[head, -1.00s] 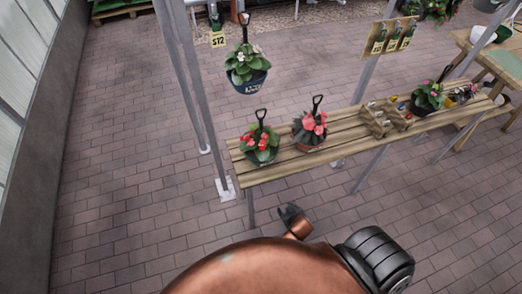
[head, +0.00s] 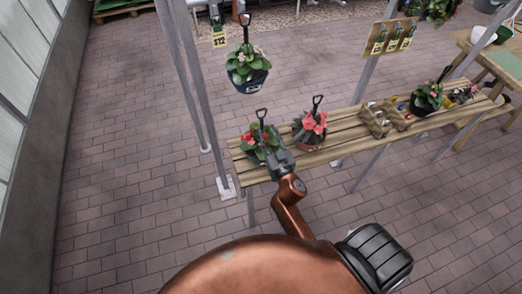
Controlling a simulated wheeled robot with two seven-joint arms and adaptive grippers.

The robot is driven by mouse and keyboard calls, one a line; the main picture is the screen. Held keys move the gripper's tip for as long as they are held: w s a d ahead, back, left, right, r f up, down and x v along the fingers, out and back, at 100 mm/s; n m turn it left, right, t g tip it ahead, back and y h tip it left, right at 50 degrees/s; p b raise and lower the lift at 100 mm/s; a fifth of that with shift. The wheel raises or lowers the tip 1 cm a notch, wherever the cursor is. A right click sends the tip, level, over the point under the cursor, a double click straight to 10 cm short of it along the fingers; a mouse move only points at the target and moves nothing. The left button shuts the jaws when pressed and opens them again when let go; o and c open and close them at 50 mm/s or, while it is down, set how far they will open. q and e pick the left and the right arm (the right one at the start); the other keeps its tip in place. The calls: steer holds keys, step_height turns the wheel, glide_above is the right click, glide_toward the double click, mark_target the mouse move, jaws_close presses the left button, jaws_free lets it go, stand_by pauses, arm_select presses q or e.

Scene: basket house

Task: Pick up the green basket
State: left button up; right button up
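A planted basket with red flowers, green leaves and a dark, greenish pot (head: 254,150) stands at the left end of the wooden bench. Its black hook handle points up. My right gripper (head: 275,148) is over the front right side of this basket and hides part of it. I cannot tell whether the gripper touches it, or whether its fingers are open or shut. A basket with pink-red flowers and a reddish pot (head: 309,135) stands just right of it. My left gripper is not in view.
The slatted bench (head: 352,140) also bears a wooden caddy (head: 385,118) and another planted basket (head: 428,98). A dark blue basket (head: 250,82) hangs above and behind the bench. Metal posts (head: 205,110) rise at the left. The paved floor (head: 120,190) is clear at left.

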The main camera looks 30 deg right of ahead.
mark_target(262, 122)
steer(key=x, duration=0.6)
steer(key=shift+w+r, duration=0.1)
steer(key=shift+w, duration=0.15)
steer(key=shift+c, duration=0.5)
jaws_close()
steer(key=shift+r, duration=0.2)
